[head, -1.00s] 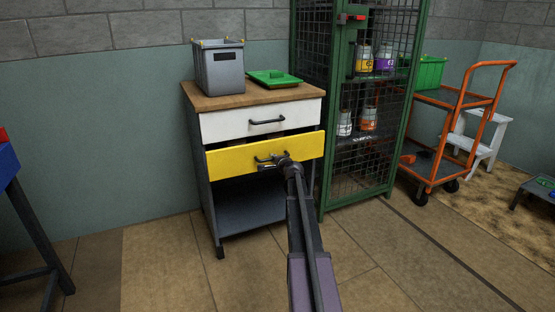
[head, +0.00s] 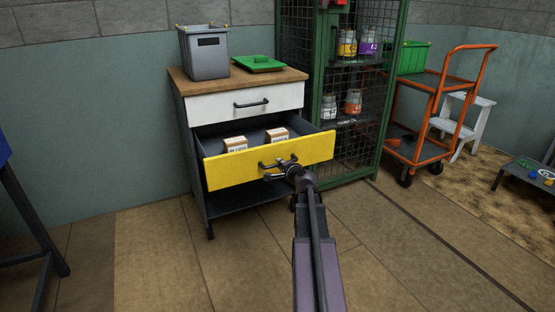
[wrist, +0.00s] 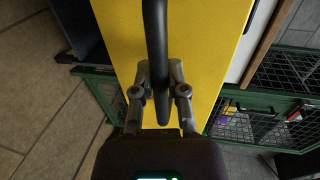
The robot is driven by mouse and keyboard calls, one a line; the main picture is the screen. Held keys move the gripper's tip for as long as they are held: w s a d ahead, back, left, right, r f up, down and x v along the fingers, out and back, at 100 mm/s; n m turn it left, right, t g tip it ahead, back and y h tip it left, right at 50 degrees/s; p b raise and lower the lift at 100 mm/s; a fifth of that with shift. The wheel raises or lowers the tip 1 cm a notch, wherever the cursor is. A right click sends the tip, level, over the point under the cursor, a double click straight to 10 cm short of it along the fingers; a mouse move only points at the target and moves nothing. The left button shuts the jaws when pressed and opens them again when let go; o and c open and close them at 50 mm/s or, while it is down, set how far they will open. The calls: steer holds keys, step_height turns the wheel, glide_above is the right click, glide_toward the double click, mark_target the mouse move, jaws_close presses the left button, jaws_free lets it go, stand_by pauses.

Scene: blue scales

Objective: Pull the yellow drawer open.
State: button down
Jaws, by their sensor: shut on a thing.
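The yellow drawer (head: 240,170) is the lower drawer of a cabinet with a wooden top, and it stands well out from the cabinet. Two small brown and white boxes, a left one (head: 235,145) and a right one (head: 276,135), sit inside it. My gripper (head: 280,170) is at the front of the drawer, shut on its dark bar handle. In the wrist view the handle (wrist: 155,45) runs between my two fingers (wrist: 161,92), with the yellow front (wrist: 205,50) behind. Part of the handle is hidden by my gripper in the head view.
A closed white drawer (head: 230,107) is above the yellow one. A grey bin (head: 204,60) and a green lid (head: 258,64) are on the cabinet top (head: 240,82). A green mesh cage (head: 345,150) stands close on the right. The floor in front is clear.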

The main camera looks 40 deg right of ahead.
steer(key=shift+f+v, duration=0.2)
steer(key=shift+v, duration=0.75)
steer(key=shift+a, duration=0.1)
steer(key=c, duration=0.6)
jaws_free()
steer(key=shift+c, duration=0.2)
steer(key=shift+s, duration=0.15)
